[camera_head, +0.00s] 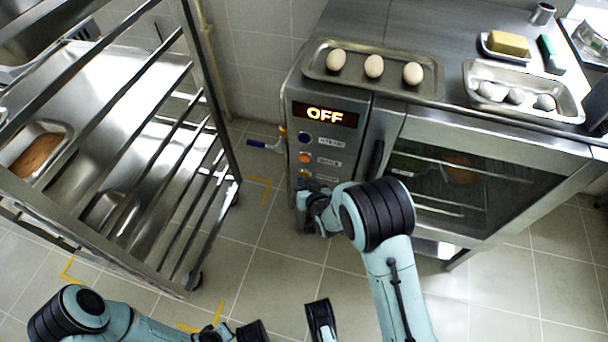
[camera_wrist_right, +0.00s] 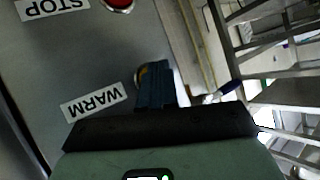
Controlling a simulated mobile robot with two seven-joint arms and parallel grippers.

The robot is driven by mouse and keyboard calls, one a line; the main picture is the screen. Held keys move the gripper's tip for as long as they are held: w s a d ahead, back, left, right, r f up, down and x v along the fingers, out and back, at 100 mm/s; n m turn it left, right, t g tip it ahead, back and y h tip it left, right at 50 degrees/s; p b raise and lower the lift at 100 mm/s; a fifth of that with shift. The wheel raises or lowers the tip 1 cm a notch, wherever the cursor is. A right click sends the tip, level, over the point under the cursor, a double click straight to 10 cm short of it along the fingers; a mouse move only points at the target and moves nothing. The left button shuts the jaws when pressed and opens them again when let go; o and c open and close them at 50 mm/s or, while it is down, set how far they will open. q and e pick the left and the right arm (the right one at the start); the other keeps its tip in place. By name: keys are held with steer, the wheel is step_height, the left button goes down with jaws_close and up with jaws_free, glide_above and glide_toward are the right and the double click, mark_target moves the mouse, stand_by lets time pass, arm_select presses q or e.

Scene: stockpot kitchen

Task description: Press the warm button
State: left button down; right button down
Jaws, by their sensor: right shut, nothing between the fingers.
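The oven's control panel (camera_head: 326,150) has a lit display (camera_head: 325,115) reading OFF, above a column of buttons. The warm button (camera_wrist_right: 143,72) is yellowish and sits beside the WARM label (camera_wrist_right: 93,103) in the right wrist view, mostly hidden by my fingers. In the head view it is the lowest button (camera_head: 304,174). My right gripper (camera_head: 307,186) is shut and empty, with its tips at this button; I cannot tell whether they touch it. It also shows in the right wrist view (camera_wrist_right: 154,84). My left gripper (camera_head: 286,328) is open and empty at the bottom edge, away from the panel.
A red button (camera_wrist_right: 118,4) lies by the STOP label (camera_wrist_right: 52,8). A metal rack (camera_head: 190,150) stands left of the oven. A tray with eggs (camera_head: 325,74) and another tray (camera_head: 470,78) rest on the oven top. Tiled floor lies open between rack and oven.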

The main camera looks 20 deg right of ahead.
steer(key=shift+w+d, duration=0.25)
steer(key=shift+w, duration=0.15)
stand_by(0.7)
steer(key=shift+s+a, duration=0.1)
steer(key=shift+s, duration=0.05)
steer(key=shift+s+a, duration=0.35)
steer(key=shift+s, duration=0.25)
steer(key=s+a, duration=0.1)
steer(key=s, duration=0.1)
steer(key=s+a+p, duration=0.1)
steer(key=s+a, duration=0.1)
steer(key=shift+s, duration=0.1)
steer(key=shift+d, duration=0.1)
stand_by(0.8)
